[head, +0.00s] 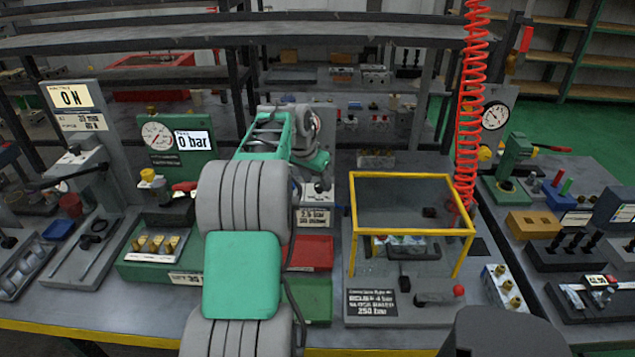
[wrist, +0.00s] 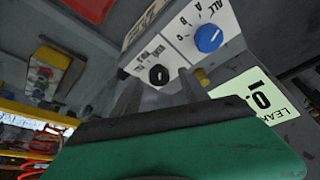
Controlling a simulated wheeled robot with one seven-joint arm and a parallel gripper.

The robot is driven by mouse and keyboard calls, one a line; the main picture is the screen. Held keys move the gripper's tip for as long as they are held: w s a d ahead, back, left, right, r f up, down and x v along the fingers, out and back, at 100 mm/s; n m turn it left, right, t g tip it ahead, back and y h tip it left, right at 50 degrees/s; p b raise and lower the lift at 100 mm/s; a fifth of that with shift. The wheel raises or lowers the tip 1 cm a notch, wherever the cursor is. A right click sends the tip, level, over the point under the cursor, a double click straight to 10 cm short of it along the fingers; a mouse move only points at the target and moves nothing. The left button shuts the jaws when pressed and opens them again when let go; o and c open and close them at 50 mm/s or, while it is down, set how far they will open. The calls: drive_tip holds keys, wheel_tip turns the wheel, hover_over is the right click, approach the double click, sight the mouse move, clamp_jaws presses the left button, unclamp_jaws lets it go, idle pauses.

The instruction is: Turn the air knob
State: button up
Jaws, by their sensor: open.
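A white-faced block (wrist: 185,45) with two knobs fills the upper middle of the wrist view. Its black knob (wrist: 158,75) has small lettering around it that I cannot read for certain. Its blue knob (wrist: 208,38) is farther right, ringed by the marks ALL, A, B and C. My gripper (wrist: 158,92) is open, its two grey fingers reaching toward the block on either side of the black knob. I cannot tell whether they touch it. In the head view my arm hides most of this place.
A pale green label reading 1.0 (wrist: 253,100) is at the right of the wrist view. In the head view, a yellow-framed clear box (head: 412,232) stands right of my arm, and a green gauge panel (head: 175,150) stands left. A red coiled hose (head: 470,110) hangs beyond the box.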

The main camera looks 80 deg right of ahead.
drive_tip(key=shift+s+d+f, duration=0.1)
drive_tip(key=shift+d+f, duration=0.05)
drive_tip(key=shift+f, duration=0.25)
clamp_jaws()
idle(0.4)
